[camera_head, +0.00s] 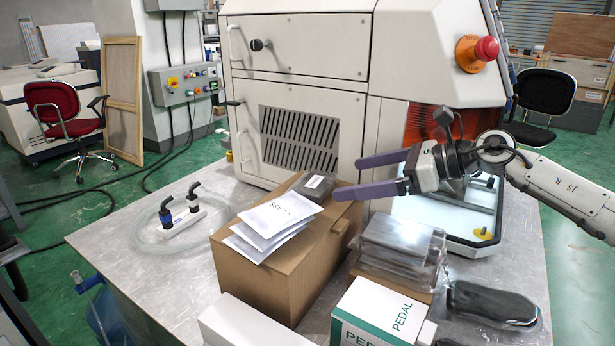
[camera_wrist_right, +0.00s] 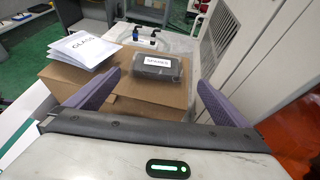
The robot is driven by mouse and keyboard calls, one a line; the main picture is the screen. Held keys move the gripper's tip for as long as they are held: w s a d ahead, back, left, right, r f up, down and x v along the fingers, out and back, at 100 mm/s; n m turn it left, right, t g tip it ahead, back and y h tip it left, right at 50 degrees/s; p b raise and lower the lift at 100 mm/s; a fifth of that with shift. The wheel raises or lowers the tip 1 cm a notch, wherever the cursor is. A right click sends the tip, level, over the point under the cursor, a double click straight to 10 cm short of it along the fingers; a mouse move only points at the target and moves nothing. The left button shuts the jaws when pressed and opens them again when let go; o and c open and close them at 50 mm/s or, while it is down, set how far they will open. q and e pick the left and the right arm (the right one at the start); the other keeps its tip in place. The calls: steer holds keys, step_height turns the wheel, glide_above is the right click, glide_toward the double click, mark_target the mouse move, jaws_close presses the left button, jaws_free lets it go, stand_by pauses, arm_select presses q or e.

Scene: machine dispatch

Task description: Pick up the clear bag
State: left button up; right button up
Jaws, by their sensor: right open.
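A clear bag with dark contents and a white label (camera_head: 315,184) lies on top of the cardboard box (camera_head: 265,285), at its far end. In the right wrist view the bag (camera_wrist_right: 158,74) sits ahead, between my fingers as seen, its label facing up. My right gripper (camera_head: 349,177) is open and empty, its purple fingers pointing left toward the bag from the right. Its fingers also show in the right wrist view (camera_wrist_right: 158,92). They look apart from the bag; the exact gap is hard to tell. My left gripper is not in view.
White envelopes (camera_head: 275,222) lie on the box's near end. Several stacked grey transparent packets (camera_head: 400,245), a PEDAL box (camera_head: 380,318) and a black pouch (camera_head: 492,303) stand to the right. A large machine (camera_head: 300,90) rises behind. Coiled tubing (camera_head: 165,222) lies left.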

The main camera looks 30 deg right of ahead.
mark_target(321, 183)
steer(key=x, duration=0.2)
steer(key=shift+w+a+p, duration=0.2)
steer(key=shift+a+p, duration=0.1)
steer(key=shift+a, duration=0.1)
steer(key=p+x, duration=0.1)
steer(key=x, duration=0.3)
steer(key=shift+a, duration=0.3)
steer(key=shift+w+a+f, duration=0.3)
steer(key=shift+w, duration=0.15)
steer(key=c, duration=1.1)
